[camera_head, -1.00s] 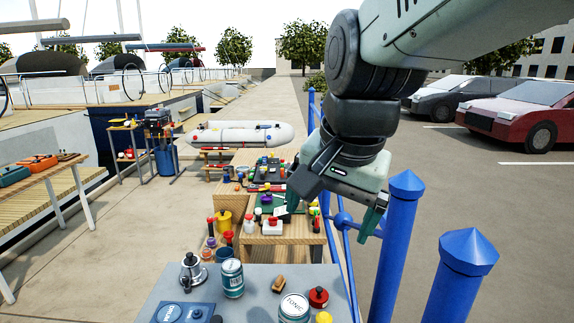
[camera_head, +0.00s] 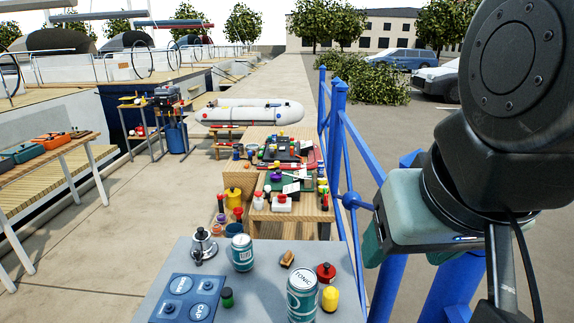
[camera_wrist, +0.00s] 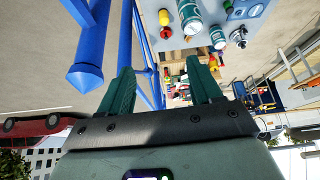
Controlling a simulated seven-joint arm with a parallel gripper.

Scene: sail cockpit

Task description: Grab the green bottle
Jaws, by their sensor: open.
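A small dark green cylinder (camera_head: 227,297) stands on the grey tabletop, right of the blue tray; I cannot tell whether it is a bottle. A large green-and-white can marked TONIC (camera_head: 302,295) stands at the front, and a smaller similar can (camera_head: 242,253) stands behind it. In the wrist view the cans show at the top, the larger (camera_wrist: 190,15) and the smaller (camera_wrist: 217,38). My gripper (camera_head: 372,250) is right of the table, beside the blue railing, apart from these things. In the wrist view my gripper (camera_wrist: 160,66) is open with nothing between its fingers.
The grey table (camera_head: 262,303) also bears a blue tray (camera_head: 186,298), a metal pot (camera_head: 203,245), a brown brush-like block (camera_head: 287,259), a red knob-topped item (camera_head: 326,272) and a yellow one (camera_head: 330,298). Blue railing (camera_head: 341,140) runs along the right. A cluttered wooden table (camera_head: 290,213) stands behind.

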